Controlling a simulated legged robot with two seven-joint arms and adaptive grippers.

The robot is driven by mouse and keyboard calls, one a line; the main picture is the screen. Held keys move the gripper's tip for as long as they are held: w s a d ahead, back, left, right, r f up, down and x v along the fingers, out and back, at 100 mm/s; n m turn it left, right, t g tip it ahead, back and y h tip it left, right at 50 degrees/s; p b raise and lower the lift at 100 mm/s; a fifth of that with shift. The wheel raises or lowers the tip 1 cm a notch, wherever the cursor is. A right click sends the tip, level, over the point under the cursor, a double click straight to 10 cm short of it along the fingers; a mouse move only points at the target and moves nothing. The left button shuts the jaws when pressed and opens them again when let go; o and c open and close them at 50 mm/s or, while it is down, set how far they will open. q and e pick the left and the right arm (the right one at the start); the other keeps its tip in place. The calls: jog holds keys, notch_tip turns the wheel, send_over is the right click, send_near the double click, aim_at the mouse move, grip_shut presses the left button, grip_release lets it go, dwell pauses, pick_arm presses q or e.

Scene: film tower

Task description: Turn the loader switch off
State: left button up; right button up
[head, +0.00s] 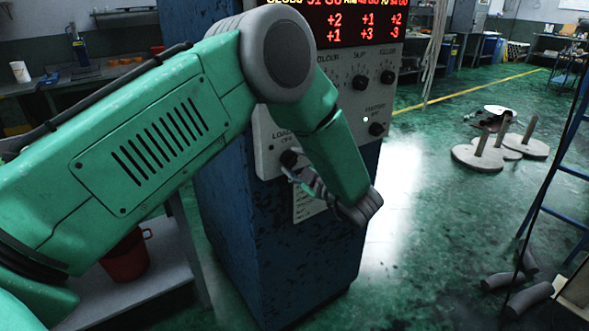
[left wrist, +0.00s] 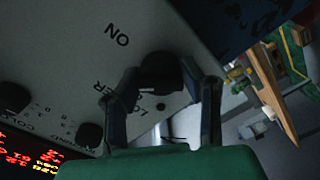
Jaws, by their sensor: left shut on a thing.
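The loader switch (head: 289,158) is a dark round knob low on the left of the grey panel (head: 345,95). A partly covered LOADER label is above it. My left gripper (head: 301,174) is at this knob, with the arm crossing in front of the cabinet. In the left wrist view the knob (left wrist: 161,72) sits between the two fingers (left wrist: 162,92), which are shut on it. ON is printed beside it there. I cannot tell which way the knob points. My right gripper is in neither view.
Other dark knobs (head: 376,129) are on the panel under a red-digit display (head: 365,22). The blue cabinet (head: 310,250) stands on a green floor. A red mug (head: 125,258) is at lower left. Post stands (head: 480,155) and a blue ladder (head: 560,150) are at right.

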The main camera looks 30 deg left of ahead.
pick_arm(q)
jog(key=n+b, duration=0.1)
jog(key=n, duration=0.1)
jog(key=n+b, duration=0.2)
jog(key=shift+s+d+f, duration=0.1)
jog(key=shift+s+f, duration=0.05)
jog(key=shift+f, duration=0.25)
jog(key=shift+s+n+b, duration=0.1)
jog(key=shift+n+b, duration=1.7)
jog(key=shift+n, duration=0.3)
jog(key=shift+r, duration=0.1)
jog(key=o, duration=1.1)
jog(key=shift+o, duration=0.2)
jog(key=shift+r, duration=0.1)
jog(key=shift+d+r, duration=0.1)
